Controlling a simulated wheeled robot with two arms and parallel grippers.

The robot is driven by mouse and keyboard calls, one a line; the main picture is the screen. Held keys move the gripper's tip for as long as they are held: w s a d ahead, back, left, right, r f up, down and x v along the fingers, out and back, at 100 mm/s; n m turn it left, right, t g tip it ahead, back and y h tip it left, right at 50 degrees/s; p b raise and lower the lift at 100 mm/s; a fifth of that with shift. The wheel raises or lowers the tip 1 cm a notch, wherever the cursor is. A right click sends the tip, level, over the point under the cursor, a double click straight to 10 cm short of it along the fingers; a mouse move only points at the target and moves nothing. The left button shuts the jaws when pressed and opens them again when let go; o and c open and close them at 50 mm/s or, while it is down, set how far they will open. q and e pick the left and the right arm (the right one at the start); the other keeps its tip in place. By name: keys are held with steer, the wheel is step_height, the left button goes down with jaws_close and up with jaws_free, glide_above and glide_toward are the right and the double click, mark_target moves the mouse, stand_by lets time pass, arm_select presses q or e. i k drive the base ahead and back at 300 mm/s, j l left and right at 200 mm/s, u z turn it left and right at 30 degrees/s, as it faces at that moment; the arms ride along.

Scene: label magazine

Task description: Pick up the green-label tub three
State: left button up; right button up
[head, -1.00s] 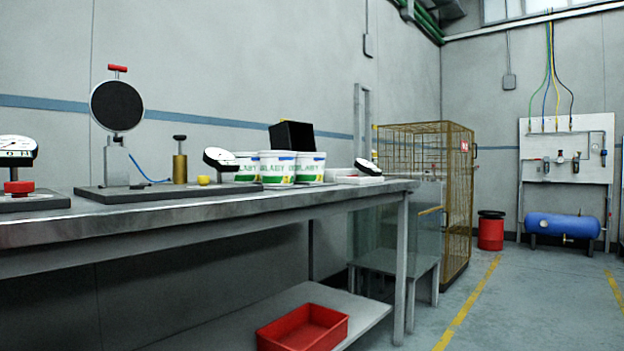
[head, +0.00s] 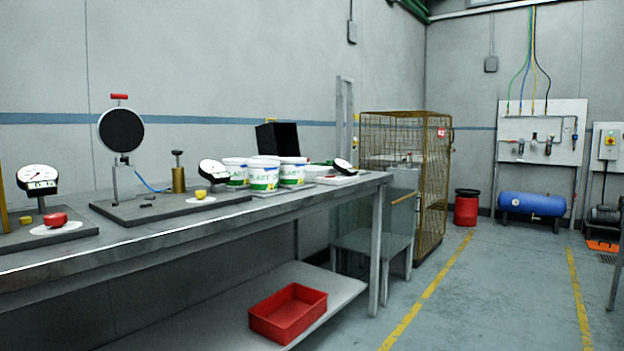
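Several white tubs with green and yellow labels stand close together on the metal workbench (head: 215,232), toward its far end. One tub (head: 264,176) is in front, one (head: 291,174) is at its right, and one (head: 236,171) is at its left, partly hidden. I cannot read any number on them, so I cannot tell which is tub three. Neither of my grippers is in view.
Gauges on dark plates, a round black disc stand (head: 121,131) and a black box (head: 277,138) are on the bench. A red bin (head: 288,313) sits on the lower shelf. A wire cage (head: 436,185) stands beyond the bench.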

mark_target(237, 169)
steer(key=i+l+z, duration=0.2)
steer(key=i+z, duration=0.25)
steer(key=i+l+z, duration=0.1)
steer(key=i+z, duration=0.15)
steer(key=z, duration=0.2)
steer(key=i, duration=2.6)
steer(key=i+u, duration=0.1)
steer(key=i, duration=0.4)
steer(key=i+l+u, duration=0.1)
steer(key=i, duration=0.4)
steer(key=i+l+u, duration=0.1)
steer(key=i, duration=0.35)
steer(key=i+l+u, duration=0.15)
steer(key=i, duration=0.35)
steer(key=l, duration=0.1)
